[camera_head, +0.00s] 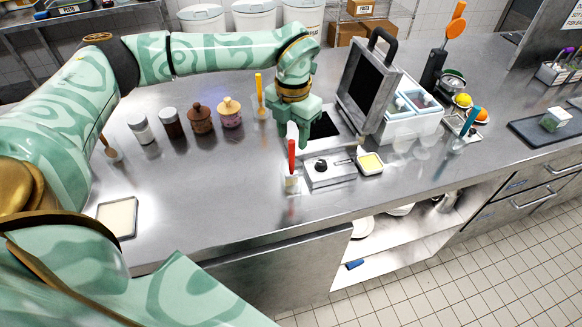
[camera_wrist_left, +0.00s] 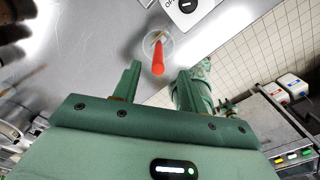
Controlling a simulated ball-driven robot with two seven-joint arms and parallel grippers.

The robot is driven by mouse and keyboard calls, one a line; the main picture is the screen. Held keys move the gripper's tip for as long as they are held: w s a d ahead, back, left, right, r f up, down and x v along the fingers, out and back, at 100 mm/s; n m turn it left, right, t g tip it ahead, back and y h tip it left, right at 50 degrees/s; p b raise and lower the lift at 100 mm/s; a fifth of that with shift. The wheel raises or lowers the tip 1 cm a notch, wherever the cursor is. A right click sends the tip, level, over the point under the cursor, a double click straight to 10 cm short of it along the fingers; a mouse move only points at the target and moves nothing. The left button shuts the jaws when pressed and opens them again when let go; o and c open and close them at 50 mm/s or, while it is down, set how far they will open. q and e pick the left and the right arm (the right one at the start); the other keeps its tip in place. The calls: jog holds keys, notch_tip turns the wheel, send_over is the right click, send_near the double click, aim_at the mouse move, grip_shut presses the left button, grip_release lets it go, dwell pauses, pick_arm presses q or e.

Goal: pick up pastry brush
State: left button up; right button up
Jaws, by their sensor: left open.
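A tool with a red handle (camera_head: 291,155), which looks like the pastry brush, stands handle up in a small clear cup (camera_head: 291,184) on the steel counter; its bristles are hard to make out. In the left wrist view the red handle (camera_wrist_left: 158,58) points toward me, with the clear cup (camera_wrist_left: 167,46) around its lower end. My left gripper (camera_head: 293,139) is open and empty, close to the handle in the head view. In the wrist view its fingertips (camera_wrist_left: 158,73) lie on either side of the handle's line, with no clear contact.
A control box with a knob (camera_head: 330,171) stands just right of the cup, beside a yellow-filled dish (camera_head: 370,163). An open black-lidded appliance (camera_head: 367,82) rises behind. Jars (camera_head: 201,119) stand to the left. A pale tray (camera_head: 117,217) lies front left; the counter between is clear.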

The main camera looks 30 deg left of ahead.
aim_at(292, 153)
pick_arm(q)
jog(key=f, duration=0.3)
jog(key=shift+w, duration=0.4)
jog(key=f, duration=0.3)
jog(key=shift+s+a+f, duration=0.15)
jog(key=shift+s+f, duration=0.1)
jog(key=shift+s, duration=0.1)
jog(key=shift+w+f, duration=0.1)
jog(key=shift+f, duration=0.1)
jog(key=shift+r, duration=0.1)
pick_arm(e)
jog(key=shift+w+f, duration=0.15)
jog(key=shift+w, duration=0.45)
jog(key=shift+w+f, duration=0.15)
jog(key=shift+w, duration=0.45)
pick_arm(q)
jog(key=c, duration=0.5)
grip_shut()
pick_arm(e)
jog(key=shift+w, duration=0.25)
